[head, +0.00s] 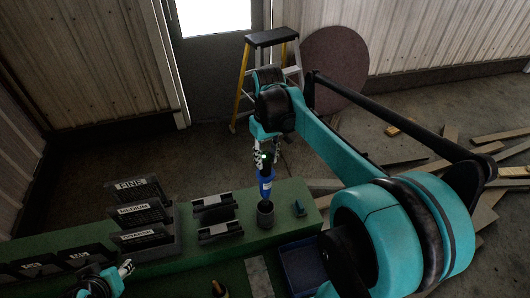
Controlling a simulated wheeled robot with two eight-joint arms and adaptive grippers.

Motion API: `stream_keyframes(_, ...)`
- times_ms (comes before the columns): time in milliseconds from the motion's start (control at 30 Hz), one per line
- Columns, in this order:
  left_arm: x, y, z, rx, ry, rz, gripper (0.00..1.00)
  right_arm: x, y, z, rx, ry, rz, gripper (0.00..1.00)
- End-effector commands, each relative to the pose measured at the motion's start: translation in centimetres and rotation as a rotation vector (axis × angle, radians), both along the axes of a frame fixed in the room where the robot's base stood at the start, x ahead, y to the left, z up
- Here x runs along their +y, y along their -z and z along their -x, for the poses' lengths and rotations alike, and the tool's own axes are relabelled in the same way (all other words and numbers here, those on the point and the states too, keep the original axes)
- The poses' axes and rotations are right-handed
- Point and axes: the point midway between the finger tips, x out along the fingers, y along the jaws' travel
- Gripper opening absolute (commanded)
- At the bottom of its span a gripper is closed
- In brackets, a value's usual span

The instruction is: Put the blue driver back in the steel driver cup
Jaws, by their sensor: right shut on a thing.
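The blue driver (265,186) hangs upright below my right gripper (264,161), which is shut on its upper end. The driver's lower end is at the mouth of the steel driver cup (265,217), a dark grey cylinder on the green bench top. I cannot tell whether the tip is inside the cup or just above it. My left gripper (123,269) is low at the left, over the bench and away from the cup. Its fingers are small and dark here, so their opening is unclear.
Black labelled bins (143,214) stand left of the cup on the green bench (185,268). Two dark holders (214,208) sit between. A small teal piece (299,209) and a blue tray (302,265) are at the right. Planks and a stepladder (272,38) are on the floor beyond.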

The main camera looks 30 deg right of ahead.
Motion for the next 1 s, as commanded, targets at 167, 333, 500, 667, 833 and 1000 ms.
stream_keyframes(167,0.0,1.5,0.0,0.000,0.000,0.000,0.40,0.0,2.0,0.0,-0.001,0.000,-0.001,0.00)
stream_keyframes(333,0.0,2.6,0.0,0.000,0.000,0.000,0.40,0.0,3.5,0.0,-0.001,0.000,-0.001,0.00)
stream_keyframes(500,0.0,3.7,0.0,0.000,0.000,0.000,0.40,0.0,5.1,-0.1,-0.001,0.000,-0.001,0.00)
stream_keyframes(667,0.0,4.8,0.0,0.000,0.000,0.000,0.40,0.0,6.6,-0.1,-0.001,0.000,-0.001,0.00)
stream_keyframes(833,0.0,5.9,0.0,0.000,0.000,0.000,0.40,0.0,8.2,-0.1,-0.001,0.000,-0.001,0.00)
stream_keyframes(1000,0.0,7.1,0.0,0.000,0.000,0.000,0.40,0.0,9.7,-0.1,-0.001,0.000,-0.001,0.00)
